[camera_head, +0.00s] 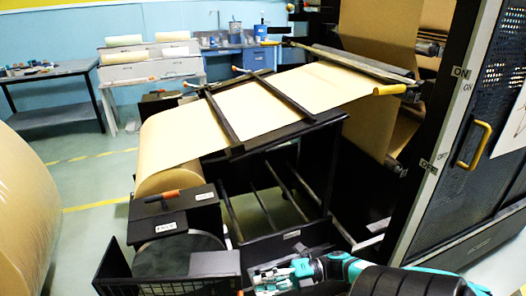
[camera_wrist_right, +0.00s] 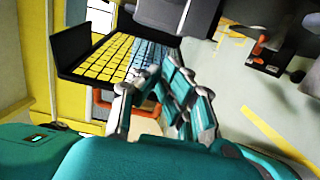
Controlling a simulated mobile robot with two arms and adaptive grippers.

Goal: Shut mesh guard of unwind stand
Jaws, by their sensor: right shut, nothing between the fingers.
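A black mesh guard (camera_head: 185,287) shows at the bottom left in the head view, in front of the unwind stand's kraft roll (camera_head: 165,178). Its lower part is cut off by the frame edge. In the right wrist view a black-framed mesh panel (camera_wrist_right: 72,50), which looks like the guard, lies beyond my fingers with yellow behind it. An orange handle (camera_wrist_right: 103,108) shows below the panel. My right gripper (camera_head: 283,276) is right of the guard in the head view, shut and empty. In the right wrist view its fingers (camera_wrist_right: 155,88) overlap the panel's edge; contact is unclear. My left gripper is not visible.
A tall black machine door with a yellow handle (camera_head: 476,145) stands at the right. A large kraft roll (camera_head: 28,215) is at the left edge. The paper web (camera_head: 270,100) runs up to the machine under black bars. Open floor (camera_head: 95,180) lies left of the stand.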

